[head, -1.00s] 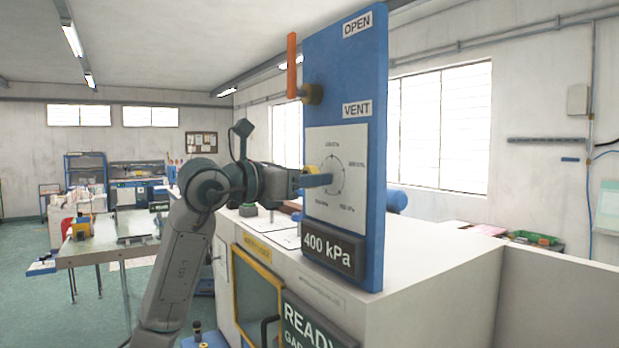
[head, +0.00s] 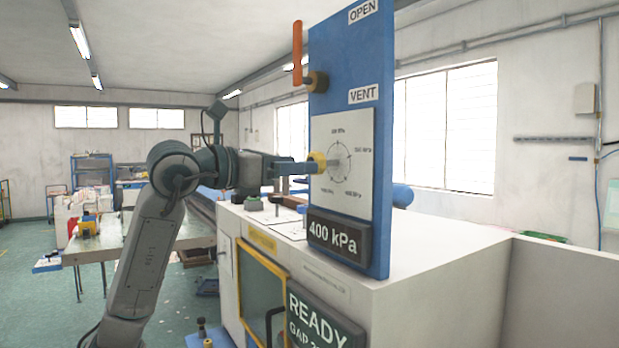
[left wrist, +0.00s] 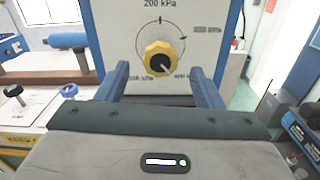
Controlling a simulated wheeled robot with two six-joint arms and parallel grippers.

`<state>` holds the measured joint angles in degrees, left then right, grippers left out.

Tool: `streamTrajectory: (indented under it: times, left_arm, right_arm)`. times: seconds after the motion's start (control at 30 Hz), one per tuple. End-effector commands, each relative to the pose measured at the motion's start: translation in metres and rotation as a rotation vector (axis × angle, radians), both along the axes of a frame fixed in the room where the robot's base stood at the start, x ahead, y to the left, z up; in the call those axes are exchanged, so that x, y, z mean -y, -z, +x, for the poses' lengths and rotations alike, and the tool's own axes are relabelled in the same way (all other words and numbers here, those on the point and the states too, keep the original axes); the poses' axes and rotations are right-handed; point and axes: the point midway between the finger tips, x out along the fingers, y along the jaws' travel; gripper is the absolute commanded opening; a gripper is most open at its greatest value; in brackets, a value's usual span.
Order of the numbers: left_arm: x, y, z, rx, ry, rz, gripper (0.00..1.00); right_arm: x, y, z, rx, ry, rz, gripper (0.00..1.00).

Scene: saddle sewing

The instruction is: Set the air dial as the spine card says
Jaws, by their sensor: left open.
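The air dial is a yellow knob (head: 317,163) on a white scale plate (head: 351,135) on the blue panel. In the left wrist view the knob (left wrist: 160,59) has a dark pointer mark toward the lower right, near a partly hidden label. "200 kPa" is at the top of the plate. A dark display (head: 333,237) under the plate reads "400 kPa". My left gripper (head: 305,166) is open in front of the knob, its blue fingers (left wrist: 160,80) on either side, not closed on it. I cannot make out a spine card. My right gripper is not in view.
An orange lever (head: 298,52) stands upright above the dial, beside the "OPEN" and "VENT" labels. The white machine top (head: 430,240) carries the panel. A "READY" sign (head: 318,322) is on its front. A blue roller (left wrist: 68,40) lies to the left in the wrist view.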

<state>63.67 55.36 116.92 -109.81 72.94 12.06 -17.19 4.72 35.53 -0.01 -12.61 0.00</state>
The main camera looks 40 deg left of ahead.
Motion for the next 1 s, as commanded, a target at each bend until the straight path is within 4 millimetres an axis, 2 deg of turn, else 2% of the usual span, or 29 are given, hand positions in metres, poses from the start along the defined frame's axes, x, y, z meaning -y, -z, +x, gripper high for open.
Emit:
streamTrajectory:
  times: [0.03,0.1,0.4,1.0]
  left_arm:
    - [-0.005,0.005,-0.009,0.002,-0.005,0.004,0.61]
    - [-0.009,0.005,-0.020,0.001,-0.004,0.002,0.61]
    - [-0.020,0.002,-0.049,0.000,0.000,0.000,0.61]
    - [-0.021,0.001,-0.052,-0.001,0.001,-0.001,0.61]
  right_arm:
    - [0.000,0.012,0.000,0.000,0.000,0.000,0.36]
    - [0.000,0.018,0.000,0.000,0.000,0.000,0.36]
    - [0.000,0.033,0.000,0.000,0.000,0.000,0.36]
    - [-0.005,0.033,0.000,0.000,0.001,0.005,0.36]
